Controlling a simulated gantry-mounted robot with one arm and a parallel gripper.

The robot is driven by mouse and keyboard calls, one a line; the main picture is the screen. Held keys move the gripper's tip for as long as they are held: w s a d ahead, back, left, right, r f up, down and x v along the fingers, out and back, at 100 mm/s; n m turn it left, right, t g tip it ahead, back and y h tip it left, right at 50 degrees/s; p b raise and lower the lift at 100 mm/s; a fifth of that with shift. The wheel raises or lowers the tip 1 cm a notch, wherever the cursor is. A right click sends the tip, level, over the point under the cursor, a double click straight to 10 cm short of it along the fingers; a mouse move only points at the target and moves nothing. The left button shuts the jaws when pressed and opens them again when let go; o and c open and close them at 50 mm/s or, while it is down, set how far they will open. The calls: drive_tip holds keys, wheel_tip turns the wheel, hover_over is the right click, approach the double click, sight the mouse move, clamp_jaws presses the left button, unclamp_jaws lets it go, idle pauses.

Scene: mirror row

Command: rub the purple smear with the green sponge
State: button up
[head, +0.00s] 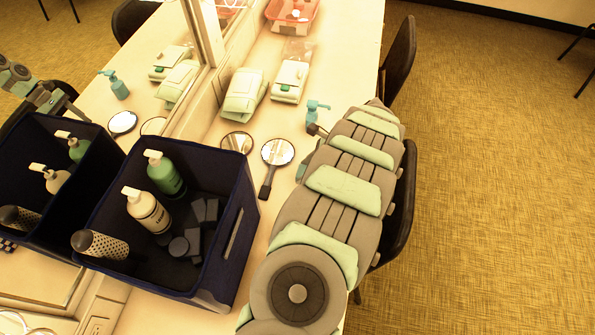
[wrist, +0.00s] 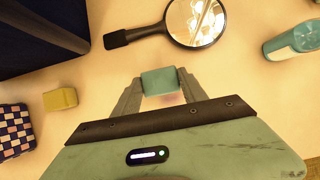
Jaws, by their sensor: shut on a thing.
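In the wrist view my gripper (wrist: 159,84) is shut on the green sponge (wrist: 158,79), a small teal-green block between the two fingertips. A faint pinkish-purple patch, likely the purple smear (wrist: 172,98), shows on the counter between the fingers, just on the near side of the sponge. The sponge and my gripper hide part of that area. I cannot tell whether the sponge touches the counter. In the head view my arm covers the smear and my gripper.
A hand mirror (wrist: 195,20) lies beyond the sponge. A yellow block (wrist: 60,99) and a checkered item (wrist: 15,131) lie left. A teal pump bottle (wrist: 293,43) is at right. A dark blue bin (head: 228,243) holds bottles. The wall mirror (head: 150,110) stands along the counter.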

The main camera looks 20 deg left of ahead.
drive_tip(key=shift+w+d+r, duration=0.1)
drive_tip(key=shift+w+r, duration=0.05)
drive_tip(key=shift+r, duration=0.4)
drive_tip(key=shift+r+p, duration=1.1)
drive_tip(key=shift+r, duration=1.35)
